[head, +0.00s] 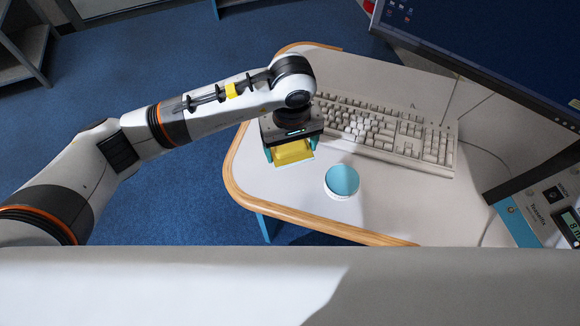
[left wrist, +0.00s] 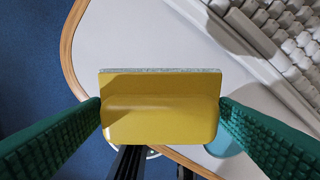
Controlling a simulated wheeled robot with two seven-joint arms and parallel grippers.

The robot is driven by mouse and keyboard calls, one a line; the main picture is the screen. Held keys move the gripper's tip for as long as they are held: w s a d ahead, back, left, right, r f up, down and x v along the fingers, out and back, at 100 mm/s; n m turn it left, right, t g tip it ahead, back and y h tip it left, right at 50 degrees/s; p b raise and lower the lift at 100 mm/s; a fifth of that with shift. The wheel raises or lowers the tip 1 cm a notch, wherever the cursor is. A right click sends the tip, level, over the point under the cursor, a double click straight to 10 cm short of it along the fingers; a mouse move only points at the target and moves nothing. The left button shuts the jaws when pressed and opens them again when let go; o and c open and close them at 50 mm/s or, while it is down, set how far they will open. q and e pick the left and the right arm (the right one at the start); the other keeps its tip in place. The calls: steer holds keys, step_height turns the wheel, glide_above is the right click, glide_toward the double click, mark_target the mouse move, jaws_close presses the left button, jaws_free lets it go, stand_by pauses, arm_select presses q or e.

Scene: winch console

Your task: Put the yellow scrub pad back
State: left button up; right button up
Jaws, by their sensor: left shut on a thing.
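The yellow scrub pad (head: 294,153) is between the teal fingers of my left gripper (head: 290,151), near the table's left edge in the head view. In the left wrist view the pad (left wrist: 160,108) fills the middle, with a thin grey layer along its far edge. The green fingers of my left gripper (left wrist: 160,112) press on its two ends. The pad's height above the table is hard to tell. My right gripper is not in view.
The pale table (head: 275,190) has a wooden rim. A round white item with a teal top (head: 342,181) stands right of the pad.

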arm_select(q)
glide_above(290, 173)
step_height(290, 173, down, 4)
steer(key=shift+f+p, duration=0.2)
steer(key=shift+p, duration=0.1)
step_height(290, 173, down, 4)
steer(key=shift+d+r, duration=0.1)
steer(key=shift+r, duration=0.15)
steer(key=shift+f+p, duration=0.3)
steer(key=shift+f, duration=0.05)
steer(key=shift+f, duration=0.1)
steer(key=shift+f+b, duration=0.1)
steer(key=shift+b, duration=0.2)
steer(key=o, duration=0.8)
